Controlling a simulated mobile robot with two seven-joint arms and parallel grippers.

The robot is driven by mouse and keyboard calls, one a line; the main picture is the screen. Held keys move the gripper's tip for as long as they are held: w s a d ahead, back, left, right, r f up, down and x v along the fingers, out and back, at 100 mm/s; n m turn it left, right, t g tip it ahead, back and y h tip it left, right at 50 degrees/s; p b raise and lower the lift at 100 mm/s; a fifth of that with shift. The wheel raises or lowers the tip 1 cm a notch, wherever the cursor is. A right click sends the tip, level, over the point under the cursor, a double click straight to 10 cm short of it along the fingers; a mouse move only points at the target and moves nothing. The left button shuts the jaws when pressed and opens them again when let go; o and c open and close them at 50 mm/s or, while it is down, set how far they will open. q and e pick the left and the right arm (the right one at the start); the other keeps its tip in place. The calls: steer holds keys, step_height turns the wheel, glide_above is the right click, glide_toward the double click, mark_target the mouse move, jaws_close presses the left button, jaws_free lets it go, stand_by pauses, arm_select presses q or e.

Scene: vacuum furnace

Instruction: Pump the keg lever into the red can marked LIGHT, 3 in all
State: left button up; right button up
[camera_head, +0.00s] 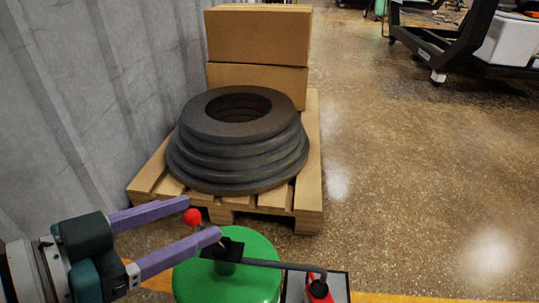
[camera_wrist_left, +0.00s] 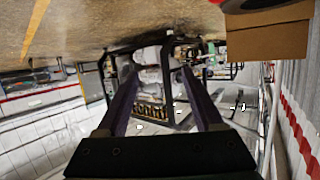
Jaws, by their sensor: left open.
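The green keg (camera_head: 228,275) stands at the bottom middle of the head view, with a dark pump block on its top. A dark spout (camera_head: 275,264) runs right from the block to above a red can (camera_head: 319,292), which is cut off by the lower edge. No LIGHT mark can be read. The lever's red ball knob (camera_head: 193,217) shows left of the block. My left gripper (camera_head: 202,220) is open, its purple fingers on either side of the knob in the head view; contact cannot be told. The left wrist view shows the spread fingers (camera_wrist_left: 162,78) but no knob. My right gripper is out of view.
A wooden pallet (camera_head: 308,205) with stacked dark rings (camera_head: 238,165) and cardboard boxes (camera_head: 258,38) stands behind the keg. A grey corrugated wall (camera_head: 95,100) rises on the left. Open speckled floor (camera_head: 420,190) lies to the right. A dark wheeled frame (camera_head: 450,62) stands far right.

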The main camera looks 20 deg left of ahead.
mark_target(199, 212)
arm_select(q)
steer(key=w+a+f+t+b, duration=0.1)
steer(key=a+f+t+b, duration=0.3)
steer(key=a+f+b, duration=0.55)
steer(key=shift+y, duration=0.5)
steer(key=b+x, duration=0.2)
steer(key=x, duration=0.1)
steer(key=b+x, duration=0.2)
steer(key=x, duration=0.1)
steer(key=d+f+b+x, duration=0.1)
steer(key=b+x, duration=0.2)
steer(key=shift+d+f, duration=0.1)
steer(key=shift+d, duration=0.1)
steer(key=shift+w+d, duration=0.2)
steer(key=shift+w, duration=0.45)
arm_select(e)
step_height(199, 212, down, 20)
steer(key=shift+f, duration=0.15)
arm_select(q)
jaws_close()
